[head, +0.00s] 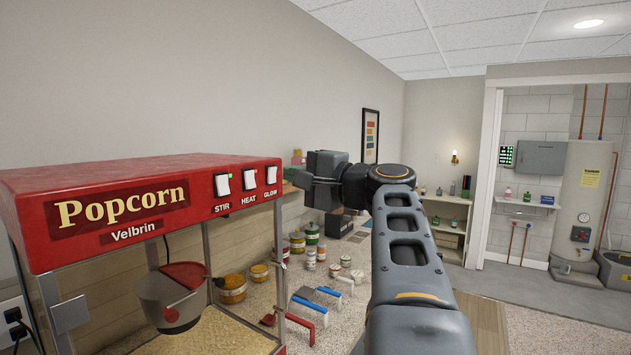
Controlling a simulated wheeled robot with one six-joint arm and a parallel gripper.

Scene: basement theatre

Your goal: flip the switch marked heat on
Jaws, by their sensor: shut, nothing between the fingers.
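A red popcorn machine (90,190) stands at the left in the head view. Its front has three white rocker switches in a row. The heat switch (249,180) is the middle one, above the word HEAT. The stir switch (222,184) is left of it and the glow switch (271,175) right of it. I cannot tell which way the heat switch is set. My gripper (297,179) is shut and empty, pointing left at about switch height. In the picture it is just right of the glow switch and appears apart from the panel.
A kettle (170,297) hangs inside the machine. A shelf (447,228) and a water heater (582,205) stand farther back. Open air lies in front of the switch panel.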

